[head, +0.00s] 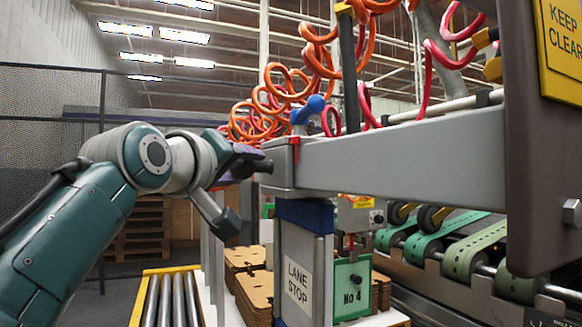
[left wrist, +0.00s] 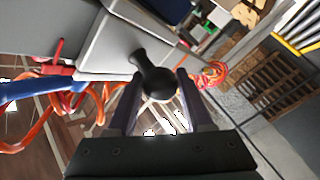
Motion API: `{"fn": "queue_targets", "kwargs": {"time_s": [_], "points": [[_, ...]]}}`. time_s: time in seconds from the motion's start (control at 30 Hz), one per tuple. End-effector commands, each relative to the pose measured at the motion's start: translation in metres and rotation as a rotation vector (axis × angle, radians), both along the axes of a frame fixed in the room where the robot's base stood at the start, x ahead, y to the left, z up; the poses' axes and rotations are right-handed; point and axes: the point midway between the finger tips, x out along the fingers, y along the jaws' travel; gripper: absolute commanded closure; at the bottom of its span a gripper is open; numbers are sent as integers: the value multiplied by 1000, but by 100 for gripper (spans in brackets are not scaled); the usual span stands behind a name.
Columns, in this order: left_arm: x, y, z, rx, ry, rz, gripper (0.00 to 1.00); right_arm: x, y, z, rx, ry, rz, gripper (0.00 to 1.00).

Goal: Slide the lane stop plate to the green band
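The lane stop plate (head: 299,282) is a grey upright panel with a blue top and a "LANE STOP" label, below the end of a grey beam (head: 400,155). A black knob (head: 263,166) sticks out from the beam's end block. My left gripper (head: 247,163) is at this knob. In the left wrist view, the knob (left wrist: 155,80) lies between the two fingers of my left gripper (left wrist: 160,76), which stand apart around it; firm contact is not clear. A blue lever (head: 308,109) and a red mark sit on the block. I cannot make out the green band. My right gripper is not in view.
A green "No 4" plate (head: 352,289) and stacked brown cardboard (head: 254,287) stand around the plate. A roller conveyor (head: 172,300) lies left, a green-belted conveyor (head: 465,250) right. Orange coiled hoses (head: 290,90) hang above. A dark panel with a yellow sign (head: 565,45) fills the right.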

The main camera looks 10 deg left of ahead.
Motion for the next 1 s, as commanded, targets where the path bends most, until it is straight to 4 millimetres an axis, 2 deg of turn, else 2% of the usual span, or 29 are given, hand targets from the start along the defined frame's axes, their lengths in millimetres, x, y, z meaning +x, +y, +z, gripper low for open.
{"fn": "queue_targets", "kwargs": {"time_s": [0.03,0.33,1.0], "points": [[0,0,-1,1,1,0,66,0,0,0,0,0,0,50],[0,0,-1,1,2,1,100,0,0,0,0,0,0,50],[0,0,-2,5,4,1,100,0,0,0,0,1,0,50]]}}
